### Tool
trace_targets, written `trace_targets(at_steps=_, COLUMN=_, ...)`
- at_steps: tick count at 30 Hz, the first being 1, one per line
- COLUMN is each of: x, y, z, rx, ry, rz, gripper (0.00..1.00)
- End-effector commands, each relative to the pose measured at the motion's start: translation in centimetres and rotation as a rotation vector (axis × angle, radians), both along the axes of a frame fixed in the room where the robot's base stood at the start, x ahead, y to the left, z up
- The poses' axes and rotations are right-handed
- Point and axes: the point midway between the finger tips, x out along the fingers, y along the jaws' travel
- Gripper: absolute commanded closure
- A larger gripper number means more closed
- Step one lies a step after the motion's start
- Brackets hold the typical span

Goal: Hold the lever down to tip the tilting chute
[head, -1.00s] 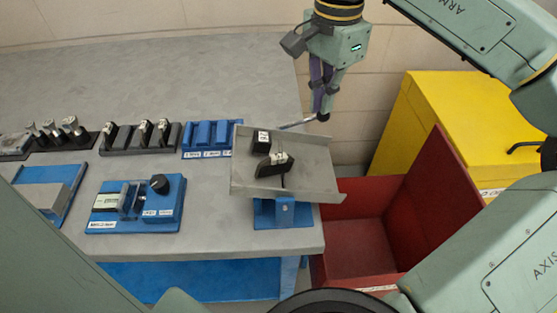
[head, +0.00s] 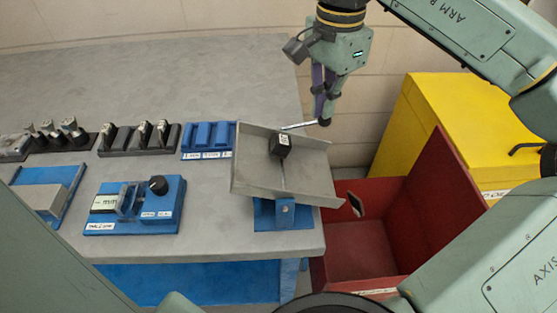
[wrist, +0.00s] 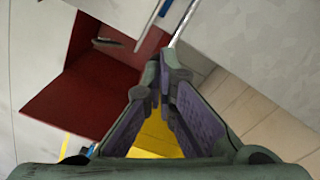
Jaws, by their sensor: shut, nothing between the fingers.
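The tilting chute (head: 262,180) is a grey metal tray on a blue stand (head: 285,214) at the table's right edge. It slopes down to the right, toward the red bin (head: 362,246). One black block with a white label (head: 279,145) is on the tray near its back. Another dark piece (head: 355,204) is in the air between the chute's low end and the bin. The lever (head: 300,126) is a thin metal rod at the chute's back; it also shows in the wrist view (wrist: 183,24). My gripper (head: 324,121) is shut and empty, its fingertips at the lever's end, seemingly touching it.
A yellow cabinet (head: 440,120) stands behind the red bin. On the table are a blue device with a black knob (head: 135,206), blue holders (head: 208,138) and black racks with several labelled pieces (head: 140,138). The table's back is clear.

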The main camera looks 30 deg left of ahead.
Motion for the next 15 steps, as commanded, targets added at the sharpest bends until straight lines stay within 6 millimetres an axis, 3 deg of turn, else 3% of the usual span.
trace_targets(at_steps=15, x=0.10, y=-0.16, z=-0.90, rx=0.000, ry=0.000, rz=0.000, gripper=1.00)
